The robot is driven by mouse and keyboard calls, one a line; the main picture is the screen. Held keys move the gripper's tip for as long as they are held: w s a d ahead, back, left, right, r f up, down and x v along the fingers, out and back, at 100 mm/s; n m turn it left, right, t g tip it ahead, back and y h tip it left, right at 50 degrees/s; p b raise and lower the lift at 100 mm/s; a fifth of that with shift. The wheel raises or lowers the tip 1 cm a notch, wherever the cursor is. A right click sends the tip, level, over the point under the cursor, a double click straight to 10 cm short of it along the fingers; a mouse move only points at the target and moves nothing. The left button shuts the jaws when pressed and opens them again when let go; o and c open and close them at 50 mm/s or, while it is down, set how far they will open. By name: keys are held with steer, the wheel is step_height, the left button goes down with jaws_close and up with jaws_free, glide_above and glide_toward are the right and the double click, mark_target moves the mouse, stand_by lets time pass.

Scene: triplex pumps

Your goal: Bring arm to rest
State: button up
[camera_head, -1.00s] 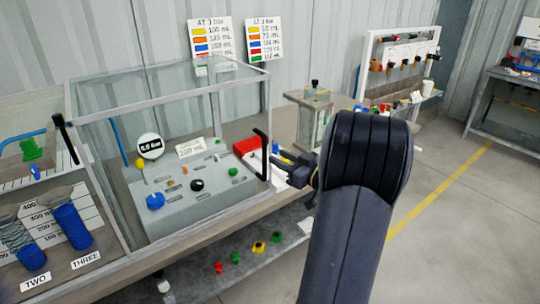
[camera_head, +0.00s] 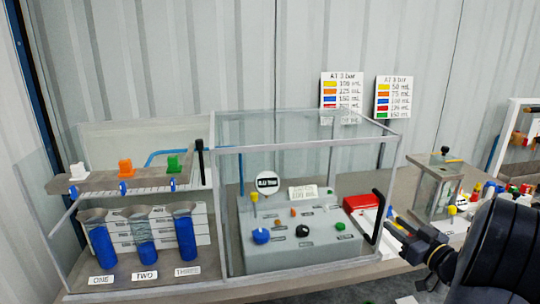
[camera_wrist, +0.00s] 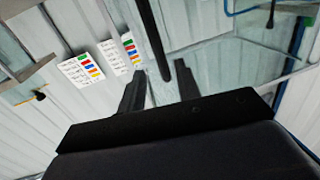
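My gripper (camera_head: 392,226) is at the lower right of the head view, just right of the black upright handle (camera_head: 377,216) on the clear case's right side. In the wrist view my gripper's two dark fingers (camera_wrist: 160,88) stand apart with nothing clamped between them. The black handle (camera_wrist: 152,35) runs down toward the gap between them. I cannot tell whether a finger touches it. My dark arm fills the right edge of the head view.
The clear case (camera_head: 300,143) holds a grey control panel (camera_head: 290,260) with knobs. Blue cylinders (camera_head: 102,246) stand at left under a shelf with coloured valves. A red box (camera_head: 361,202) and a small clear stand (camera_head: 436,190) are near my gripper.

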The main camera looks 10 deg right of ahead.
mark_target(381, 214)
steer(key=w, duration=0.2)
steer(key=w+a, duration=0.1)
steer(key=w, duration=0.1)
steer(key=w+p, duration=0.1)
steer(key=w, duration=0.2)
steer(key=shift+a, duration=0.65)
